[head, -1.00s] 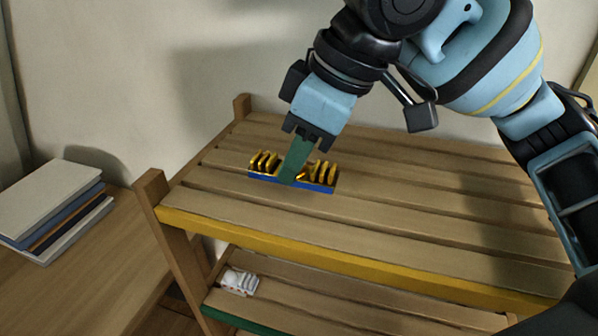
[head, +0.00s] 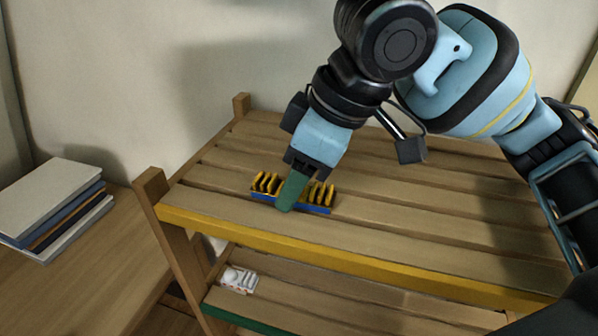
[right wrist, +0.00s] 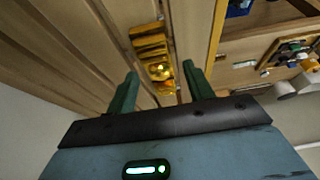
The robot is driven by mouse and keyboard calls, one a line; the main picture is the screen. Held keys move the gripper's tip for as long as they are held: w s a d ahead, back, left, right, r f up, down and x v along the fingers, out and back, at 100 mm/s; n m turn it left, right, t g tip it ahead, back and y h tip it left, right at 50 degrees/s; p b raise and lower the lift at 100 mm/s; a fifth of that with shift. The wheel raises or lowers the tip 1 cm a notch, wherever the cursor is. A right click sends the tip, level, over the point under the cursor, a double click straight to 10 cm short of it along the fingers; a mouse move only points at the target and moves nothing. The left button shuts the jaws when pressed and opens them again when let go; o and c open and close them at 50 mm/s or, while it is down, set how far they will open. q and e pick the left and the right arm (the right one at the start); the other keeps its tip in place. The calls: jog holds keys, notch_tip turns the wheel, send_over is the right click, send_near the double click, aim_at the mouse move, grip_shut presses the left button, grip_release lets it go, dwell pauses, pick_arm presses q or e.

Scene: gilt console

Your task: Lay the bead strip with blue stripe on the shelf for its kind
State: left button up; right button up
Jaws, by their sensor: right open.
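The bead strip with blue stripe (head: 322,199) has a row of gold beads on a blue-edged base. It lies on the slatted top shelf (head: 420,231), which has a yellow front edge, near its left end. My right gripper (head: 286,206) comes down over the middle of the strip and hides part of it. In the right wrist view its green fingers (right wrist: 161,82) are apart, one on each side of the gold beads (right wrist: 152,45). Whether they touch the strip is unclear. My left gripper is out of view.
A lower shelf (head: 330,290) with a green front edge holds a small white item (head: 239,280) at its left. A stack of books (head: 55,205) lies on the wooden surface at left. The top shelf is bare to the strip's right.

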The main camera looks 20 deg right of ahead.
jog(key=shift+r, duration=0.1)
jog(key=v, duration=1.2)
dwell(0.4)
